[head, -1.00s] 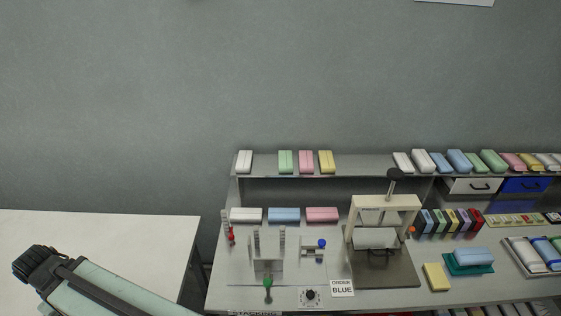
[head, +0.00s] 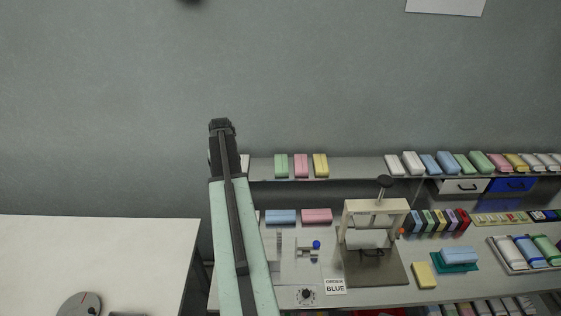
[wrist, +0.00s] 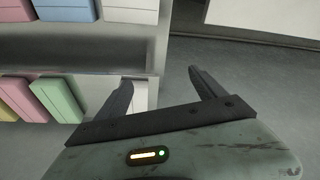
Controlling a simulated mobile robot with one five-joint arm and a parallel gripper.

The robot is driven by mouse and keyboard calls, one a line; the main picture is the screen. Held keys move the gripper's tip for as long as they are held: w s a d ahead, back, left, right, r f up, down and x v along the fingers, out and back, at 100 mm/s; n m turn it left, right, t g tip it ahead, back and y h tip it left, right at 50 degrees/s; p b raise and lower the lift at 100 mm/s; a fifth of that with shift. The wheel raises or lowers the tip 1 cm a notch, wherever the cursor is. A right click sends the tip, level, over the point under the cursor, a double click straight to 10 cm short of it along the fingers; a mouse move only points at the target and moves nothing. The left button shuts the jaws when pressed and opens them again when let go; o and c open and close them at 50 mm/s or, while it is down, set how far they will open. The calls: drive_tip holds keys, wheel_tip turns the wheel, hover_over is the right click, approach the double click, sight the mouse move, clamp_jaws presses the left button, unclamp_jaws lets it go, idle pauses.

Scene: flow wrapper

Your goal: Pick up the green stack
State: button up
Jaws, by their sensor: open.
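The green stack (head: 281,166) stands on the upper shelf, with the pink stack (head: 301,166) to its right. In the wrist view the green stack (wrist: 57,98) is at the left, beside the pink one (wrist: 14,98). My gripper (wrist: 160,78) is open and empty, with the green stack outside its jaws to the left. A white stack (wrist: 140,94) shows partly behind the left finger. In the head view my gripper (head: 222,126) is raised at the shelf's left end, and my arm hides part of the bench.
A yellow stack (head: 320,165) is on the same shelf. More coloured stacks, including green ones (head: 481,162), line the right shelf. Blue (head: 281,216) and pink stacks sit on the level below. A beige press (head: 374,225) stands on the bench. A white table (head: 100,250) is at left.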

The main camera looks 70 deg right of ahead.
sight(282, 163)
drive_tip(key=s+d+r+m, duration=0.1)
drive_tip(key=s+d, duration=0.4)
drive_tip(key=s, duration=0.1)
drive_tip(key=s+d+r+m+p, duration=0.1)
drive_tip(key=s+d, duration=0.5)
drive_tip(key=s+d+r+m+h, duration=0.1)
drive_tip(key=s+d, duration=0.4)
drive_tip(key=s, duration=0.1)
drive_tip(key=shift+s+d+p, duration=0.2)
drive_tip(key=shift+d+p, duration=0.1)
drive_tip(key=shift+p, duration=0.05)
drive_tip(key=shift+s, duration=0.15)
drive_tip(key=b+x, duration=0.2)
drive_tip(key=x, duration=0.1)
drive_tip(key=shift+a+b, duration=0.1)
drive_tip(key=shift+b, duration=0.3)
drive_tip(key=b+x, duration=0.5)
drive_tip(key=shift+w, duration=0.4)
drive_tip(key=shift+r, duration=0.15)
drive_tip(key=c, duration=1.4)
